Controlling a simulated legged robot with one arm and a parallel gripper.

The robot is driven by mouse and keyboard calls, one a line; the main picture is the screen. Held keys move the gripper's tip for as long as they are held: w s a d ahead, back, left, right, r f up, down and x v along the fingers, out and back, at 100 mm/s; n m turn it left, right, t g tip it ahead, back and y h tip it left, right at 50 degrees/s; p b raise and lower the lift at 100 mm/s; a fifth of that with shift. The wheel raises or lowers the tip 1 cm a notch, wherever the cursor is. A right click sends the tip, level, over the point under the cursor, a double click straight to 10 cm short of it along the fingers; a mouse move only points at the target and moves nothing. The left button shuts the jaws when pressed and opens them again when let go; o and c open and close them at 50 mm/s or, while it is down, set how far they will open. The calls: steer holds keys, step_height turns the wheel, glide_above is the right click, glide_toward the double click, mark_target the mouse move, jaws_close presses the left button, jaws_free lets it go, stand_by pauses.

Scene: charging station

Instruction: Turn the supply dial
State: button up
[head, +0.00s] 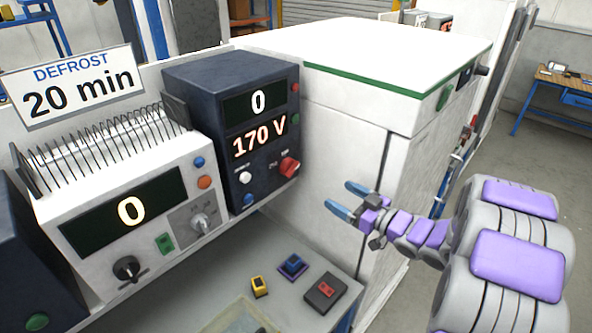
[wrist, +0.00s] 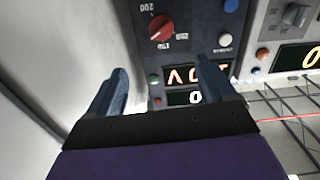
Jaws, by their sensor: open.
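The supply unit (head: 205,95) is a dark blue box on the bench, with displays reading 0 and 170 V in the head view. Its supply dial is a red knob (head: 289,166) at the lower right of its face. The dial also shows in the wrist view (wrist: 160,27), at top centre, where the unit's face appears upside down. My gripper (head: 343,197) is to the right of the dial and apart from it. Its two blue fingers are spread in the wrist view (wrist: 158,68), with nothing between them.
A white unit (head: 130,205) with a 0 display, a black knob and a wire rack stands left of the supply unit. A white cabinet (head: 335,130) stands close behind my gripper. Small yellow (head: 259,287), blue (head: 292,267) and red-buttoned (head: 326,291) items lie on the bench below.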

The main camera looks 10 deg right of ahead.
mark_target(295, 169)
steer(key=shift+s+b, duration=0.15)
steer(key=shift+b, duration=0.2)
steer(key=b+x, duration=0.2)
steer(key=x, duration=1.5)
steer(key=shift+a+f, duration=0.1)
steer(key=shift+f, duration=0.05)
steer(key=shift+c, duration=0.4)
steer(key=c, duration=1)
steer(key=shift+m+p, duration=0.3)
steer(key=shift+p, duration=0.75)
